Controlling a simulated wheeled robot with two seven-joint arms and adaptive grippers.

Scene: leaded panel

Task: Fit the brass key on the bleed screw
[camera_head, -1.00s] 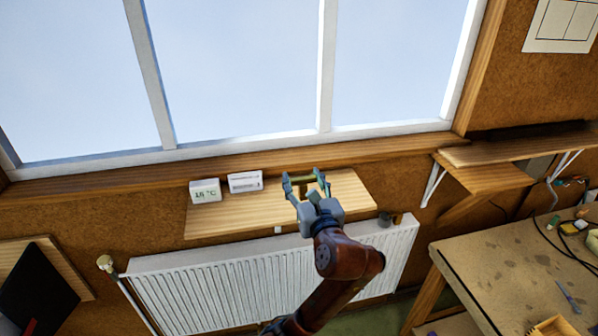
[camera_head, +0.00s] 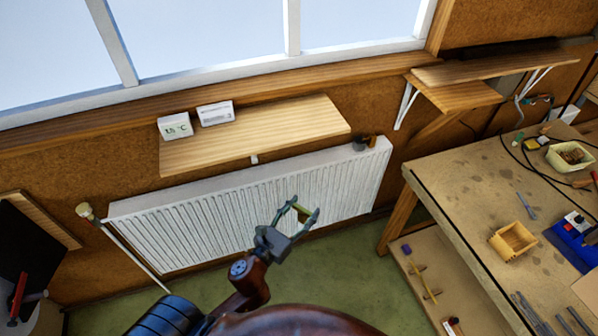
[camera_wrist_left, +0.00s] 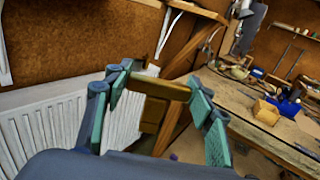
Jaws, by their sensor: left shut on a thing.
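My left gripper (camera_head: 303,211) is shut on the brass key (camera_wrist_left: 162,86). In the left wrist view the key's wide bar spans between the two green-padded fingers, and a brass stem hangs below it. In the head view the gripper is in front of the white radiator (camera_head: 215,222), over its right half, and the key shows only as a small patch. The radiator also shows in the left wrist view (camera_wrist_left: 50,120). I cannot make out the bleed screw in either view. The key appears apart from the radiator. My right gripper is not in view.
A wooden shelf (camera_head: 255,132) overhangs the radiator, with a thermometer display (camera_head: 175,127) and a white box (camera_head: 215,113) behind. A small dark cup-like thing (camera_head: 361,144) sits by the radiator's top right. A cluttered workbench (camera_head: 450,190) stands right. Green floor (camera_head: 365,255) is clear.

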